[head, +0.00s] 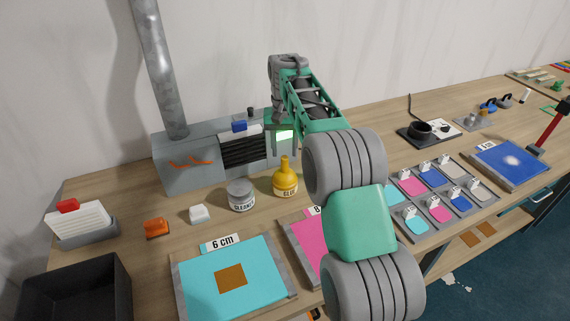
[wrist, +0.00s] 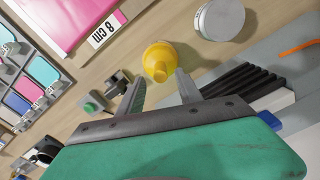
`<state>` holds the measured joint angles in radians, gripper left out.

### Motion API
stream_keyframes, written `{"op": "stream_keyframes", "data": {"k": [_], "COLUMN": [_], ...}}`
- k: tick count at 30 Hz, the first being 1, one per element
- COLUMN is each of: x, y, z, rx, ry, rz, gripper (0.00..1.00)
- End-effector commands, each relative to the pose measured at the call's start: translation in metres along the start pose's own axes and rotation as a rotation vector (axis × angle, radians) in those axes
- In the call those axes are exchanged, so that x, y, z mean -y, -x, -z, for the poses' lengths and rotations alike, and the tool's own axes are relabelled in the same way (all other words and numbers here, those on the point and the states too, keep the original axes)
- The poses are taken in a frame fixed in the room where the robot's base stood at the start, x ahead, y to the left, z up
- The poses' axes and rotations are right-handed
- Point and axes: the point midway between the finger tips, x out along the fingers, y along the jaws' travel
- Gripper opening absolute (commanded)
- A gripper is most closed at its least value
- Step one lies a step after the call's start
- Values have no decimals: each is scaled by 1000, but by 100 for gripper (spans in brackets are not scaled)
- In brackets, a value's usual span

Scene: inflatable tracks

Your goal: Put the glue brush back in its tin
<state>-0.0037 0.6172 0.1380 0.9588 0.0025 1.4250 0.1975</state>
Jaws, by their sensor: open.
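A yellow glue container (head: 285,184), labelled GLUE, stands upright on the bench with a narrow yellow neck on top. It also shows in the wrist view (wrist: 160,62), seen from above, just beyond my fingertips. My gripper (wrist: 160,80) is open and empty, its two fingers pointing toward the yellow container with a gap between them. In the head view my gripper hangs behind and above the container, partly hidden by my arm. I cannot make out a separate glue brush; whether the yellow neck is its handle, I cannot tell.
A grey cleaner tin (head: 240,196) stands close left of the glue. A grey machine (head: 190,165) with black ribs is behind. A cyan 6 cm tray (head: 275,295) and a pink 8 cm tray (head: 301,240) lie in front. A black pot (head: 420,131) stands to the right.

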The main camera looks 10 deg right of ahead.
Motion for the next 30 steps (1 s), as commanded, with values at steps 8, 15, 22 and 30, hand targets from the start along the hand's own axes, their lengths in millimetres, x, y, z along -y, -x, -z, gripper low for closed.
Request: {"op": "stream_keyframes", "data": {"k": [8,15,22,30], "x": [0,-10,-34,-56], "y": [46,83,77,12], "z": [-1,-59,-180,-291], "rx": [-1,-76,-198,-305], "ry": [1,52,136,211], "rz": [0,13,25,28], "gripper": [42,42,42,42]}}
